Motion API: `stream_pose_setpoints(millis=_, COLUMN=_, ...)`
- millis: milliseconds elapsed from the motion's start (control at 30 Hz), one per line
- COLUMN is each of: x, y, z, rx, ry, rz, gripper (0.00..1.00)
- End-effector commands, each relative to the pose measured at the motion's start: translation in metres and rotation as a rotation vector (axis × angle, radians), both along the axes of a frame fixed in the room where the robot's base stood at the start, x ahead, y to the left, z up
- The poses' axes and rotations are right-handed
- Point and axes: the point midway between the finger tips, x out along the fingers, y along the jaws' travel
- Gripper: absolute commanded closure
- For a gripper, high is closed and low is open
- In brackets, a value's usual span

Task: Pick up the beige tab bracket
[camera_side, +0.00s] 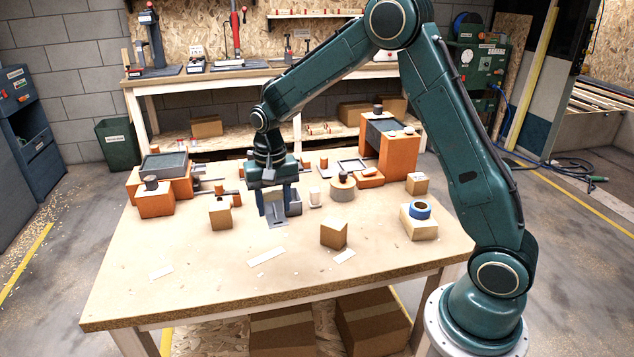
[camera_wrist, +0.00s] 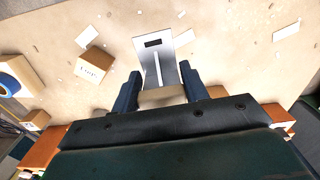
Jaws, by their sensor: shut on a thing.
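The tab bracket (camera_wrist: 153,47) shows in the wrist view as a pale grey plate with a dark slot and a raised rib. A beige edge (camera_wrist: 162,97) at the rib's near end lies between my gripper's two blue fingers (camera_wrist: 160,88). My gripper is shut on this upright part, one finger at each side. In the side view my gripper (camera_side: 278,206) points straight down at the middle of the table, and the bracket's grey foot (camera_side: 278,223) shows below it. I cannot tell whether the foot touches the table. The fingers partly hide the bracket.
A cardboard cube (camera_side: 333,233) stands in front, a smaller box (camera_side: 220,214) to the left. A round beige block (camera_side: 342,188) and a small white-and-orange piece (camera_side: 315,197) are close on the right. A blue tape roll (camera_side: 420,210) is farther right. The front table (camera_side: 210,290) is mostly clear.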

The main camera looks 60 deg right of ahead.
Motion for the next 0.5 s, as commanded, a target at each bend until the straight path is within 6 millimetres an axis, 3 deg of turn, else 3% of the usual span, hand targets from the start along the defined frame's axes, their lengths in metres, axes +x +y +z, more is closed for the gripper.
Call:
stream_pose_setpoints(millis=200, x=0.000, y=0.000, z=0.039, rx=0.000, ry=-0.004, rz=0.000, gripper=0.80)
stream_pose_setpoints(millis=500, x=0.000, y=0.000, z=0.061, rx=0.000, ry=-0.001, rz=0.000, gripper=0.80)
